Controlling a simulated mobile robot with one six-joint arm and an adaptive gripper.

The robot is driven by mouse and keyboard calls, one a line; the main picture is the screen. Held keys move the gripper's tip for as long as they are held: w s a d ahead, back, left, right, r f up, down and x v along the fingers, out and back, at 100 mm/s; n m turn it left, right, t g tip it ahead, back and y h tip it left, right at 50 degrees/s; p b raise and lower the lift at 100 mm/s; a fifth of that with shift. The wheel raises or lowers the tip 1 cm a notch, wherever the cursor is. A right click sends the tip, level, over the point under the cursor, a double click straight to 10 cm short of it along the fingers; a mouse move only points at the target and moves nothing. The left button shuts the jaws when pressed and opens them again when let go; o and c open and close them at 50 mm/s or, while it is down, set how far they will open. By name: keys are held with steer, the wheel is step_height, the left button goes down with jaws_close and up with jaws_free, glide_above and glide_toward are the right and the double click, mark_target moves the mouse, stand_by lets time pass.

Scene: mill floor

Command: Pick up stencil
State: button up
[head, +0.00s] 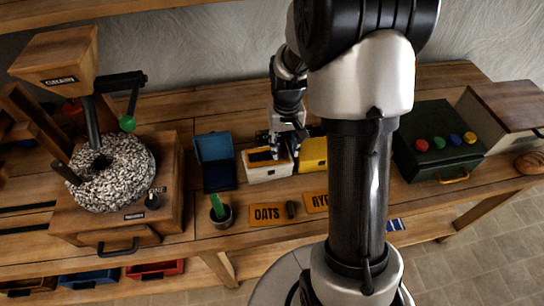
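Two orange lettered plates that look like stencils lie flat near the front of the bench. One reads OATS (267,214); the other reads RYE (315,202) and is partly hidden by my arm. My gripper (275,150) points down at the cream box (268,171), behind and above the OATS plate. The fingers are small and dark here, so I cannot tell their opening or whether anything is between them. The gripper is apart from both plates.
An open blue box (214,160) and a yellow box (312,155) flank the cream box. A dark cup (221,216) with a green item stands left of OATS. A stone mill (110,175) stands left; a green case (438,148) with colored knobs stands right.

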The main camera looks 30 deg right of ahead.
steer(key=shift+r, duration=0.1)
jaws_close()
stand_by(0.3)
